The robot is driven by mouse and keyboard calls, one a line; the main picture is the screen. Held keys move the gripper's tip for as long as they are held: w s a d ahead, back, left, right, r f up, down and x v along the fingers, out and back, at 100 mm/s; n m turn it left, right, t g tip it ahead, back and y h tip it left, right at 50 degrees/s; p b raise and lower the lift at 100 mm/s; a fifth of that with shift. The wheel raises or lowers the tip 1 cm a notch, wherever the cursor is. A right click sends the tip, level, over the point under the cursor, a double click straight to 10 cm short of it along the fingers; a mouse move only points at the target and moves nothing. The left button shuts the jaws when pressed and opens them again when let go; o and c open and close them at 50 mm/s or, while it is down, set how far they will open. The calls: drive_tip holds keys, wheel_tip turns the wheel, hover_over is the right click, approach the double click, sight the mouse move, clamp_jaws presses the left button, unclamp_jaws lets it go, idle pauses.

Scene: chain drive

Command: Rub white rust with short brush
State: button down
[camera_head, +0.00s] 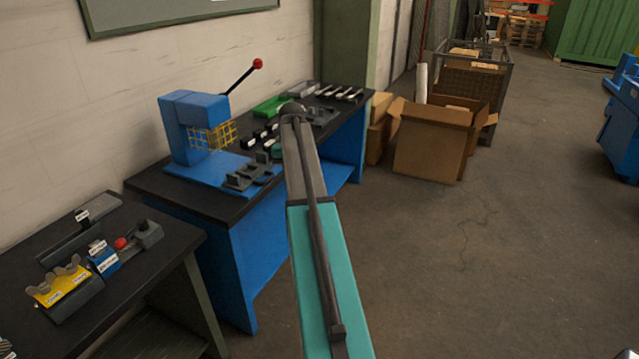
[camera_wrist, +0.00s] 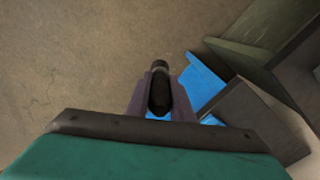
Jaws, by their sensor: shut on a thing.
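My gripper (camera_wrist: 160,88) shows in the wrist view, its two greyish fingers shut on a dark cylindrical thing (camera_wrist: 160,92) with a rounded end. It may be the short brush, but I see no bristles and cannot be sure. The held thing is above the floor, with blue bench parts beyond it. In the head view my teal arm reaches up the middle and hides my gripper. I cannot make out any white rust or rusted part in either view.
A dark-topped blue bench (camera_head: 150,185) carries a blue press (camera_head: 190,125), a green tray (camera_head: 270,106) and several small dark parts. A nearer bench (camera_head: 150,270) holds a yellow rack (camera_head: 60,285) and a blue block (camera_head: 104,262). Cardboard boxes (camera_head: 430,145) stand behind.

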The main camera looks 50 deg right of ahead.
drive_tip(key=w+a+f+n+b, duration=0.2)
drive_tip(key=w+a+n, duration=0.15)
drive_tip(key=a, duration=1.05)
drive_tip(key=w+a+f+n+b, duration=0.15)
drive_tip(key=w+a, duration=0.35)
drive_tip(key=a, duration=0.8)
drive_tip(key=s+a+f+n, duration=0.1)
drive_tip(key=s+a+n, duration=0.1)
drive_tip(key=a, duration=0.5)
drive_tip(key=s+a+f+n+b, duration=0.1)
drive_tip(key=s+a+n, duration=0.1)
drive_tip(key=a+n, duration=0.2)
drive_tip(key=s+a+f+n+b, duration=0.1)
drive_tip(key=s+a+f+n, duration=0.1)
drive_tip(key=a, duration=0.8)
drive_tip(key=shift+n, duration=0.9)
drive_tip(key=shift+a+f, duration=0.1)
drive_tip(key=shift+a, duration=0.05)
